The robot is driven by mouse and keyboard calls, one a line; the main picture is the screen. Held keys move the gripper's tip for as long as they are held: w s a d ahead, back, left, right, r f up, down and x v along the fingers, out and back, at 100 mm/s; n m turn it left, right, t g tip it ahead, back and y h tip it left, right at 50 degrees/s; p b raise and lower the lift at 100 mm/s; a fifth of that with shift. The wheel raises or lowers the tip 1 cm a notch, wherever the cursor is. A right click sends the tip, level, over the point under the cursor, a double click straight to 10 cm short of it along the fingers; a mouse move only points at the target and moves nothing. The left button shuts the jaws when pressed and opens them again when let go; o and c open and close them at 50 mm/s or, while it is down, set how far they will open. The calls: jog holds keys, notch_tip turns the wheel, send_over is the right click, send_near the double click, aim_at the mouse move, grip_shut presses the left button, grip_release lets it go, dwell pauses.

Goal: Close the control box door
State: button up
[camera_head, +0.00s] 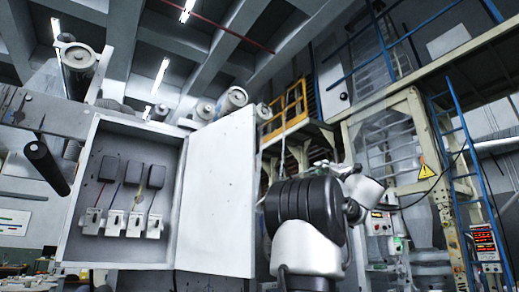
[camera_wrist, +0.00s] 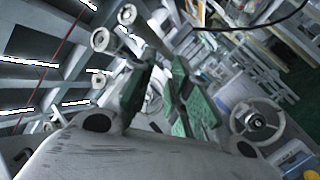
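The control box (camera_head: 170,140) is a pale grey metal cabinet at the left of the head view. Its door (camera_head: 217,200) stands wide open, swung out to the right on the side edge. Inside the box are several dark blocks and light switches with wires. My arm rises just right of the door in the head view, apparently with a small gap between them in the picture. My gripper (camera_wrist: 162,97) shows in the wrist view with its green-padded fingers apart and nothing between them. The gripper's fingers are not clear in the head view. I cannot make out the door in the wrist view.
A dark roller (camera_head: 46,167) juts out left of the box, and pale rollers (camera_head: 231,101) sit behind its top. A yellow-railed platform (camera_head: 288,112) and blue ladder (camera_head: 452,125) stand at the right. The wrist view shows a round handwheel-like part (camera_wrist: 257,122).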

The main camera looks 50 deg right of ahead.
jog(key=w+a+r+n+g+y, duration=0.15)
jog(key=a+n+g+y, duration=0.25)
jog(key=a+n+y, duration=2.15)
jog(key=w+a+r+n+h, duration=0.1)
jog(key=w+r, duration=0.2)
jog(key=w, duration=0.2)
jog(key=shift+a, duration=0.4)
jog(key=shift+r, duration=0.1)
grip_shut()
